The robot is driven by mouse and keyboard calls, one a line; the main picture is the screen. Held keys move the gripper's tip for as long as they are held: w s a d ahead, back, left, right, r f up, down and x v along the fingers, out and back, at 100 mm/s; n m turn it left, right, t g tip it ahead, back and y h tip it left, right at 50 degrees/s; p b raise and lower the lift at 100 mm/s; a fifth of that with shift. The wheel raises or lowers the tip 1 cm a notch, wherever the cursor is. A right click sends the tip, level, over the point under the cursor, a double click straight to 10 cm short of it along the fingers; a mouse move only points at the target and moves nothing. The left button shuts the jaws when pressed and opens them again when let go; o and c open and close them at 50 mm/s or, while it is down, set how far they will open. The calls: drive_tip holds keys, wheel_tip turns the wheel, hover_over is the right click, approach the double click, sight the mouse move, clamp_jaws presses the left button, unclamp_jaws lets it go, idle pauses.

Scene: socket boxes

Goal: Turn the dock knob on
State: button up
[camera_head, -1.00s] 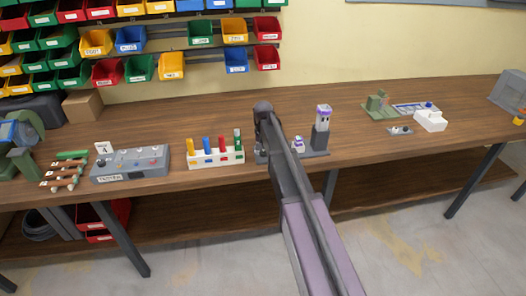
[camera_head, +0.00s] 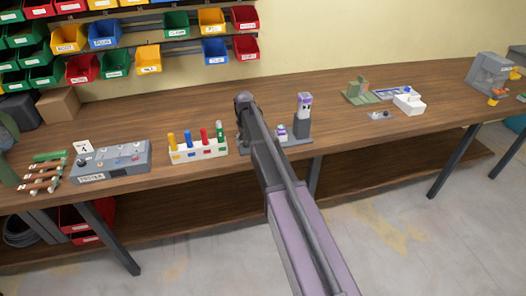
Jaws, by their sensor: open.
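A grey base (camera_head: 298,139) on the bench carries a tall grey post with a purple-and-white top (camera_head: 304,103) and a small white-and-purple piece (camera_head: 282,130). It may be the dock; I cannot make out a knob on it. My arm reaches up from the bottom of the head view and covers the left part of this base. My gripper is not visible; it is hidden behind the arm. A grey panel (camera_head: 118,160) with several small knobs stands further left, with a card marked 4 behind it.
A white block (camera_head: 213,148) with coloured pegs stands between the panel and the base. Green parts (camera_head: 358,90), a white box (camera_head: 408,104) and a small grey box (camera_head: 380,115) lie to the right. Bins hang behind. The bench between base and green parts is clear.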

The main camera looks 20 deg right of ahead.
drive_tip(key=n, duration=1)
wheel_tip(320, 180, up, 14)
drive_tip(key=p, duration=1.4)
drive_tip(key=s+r+m+p, duration=0.3)
drive_tip(key=s+m, duration=0.4)
drive_tip(key=s, duration=1.9)
drive_tip(key=shift+s+r+m, duration=0.15)
drive_tip(key=shift+s+m, duration=0.2)
drive_tip(key=shift+m, duration=0.05)
drive_tip(key=s, duration=0.2)
drive_tip(key=shift+s+m, duration=0.35)
drive_tip(key=shift+m, duration=0.05)
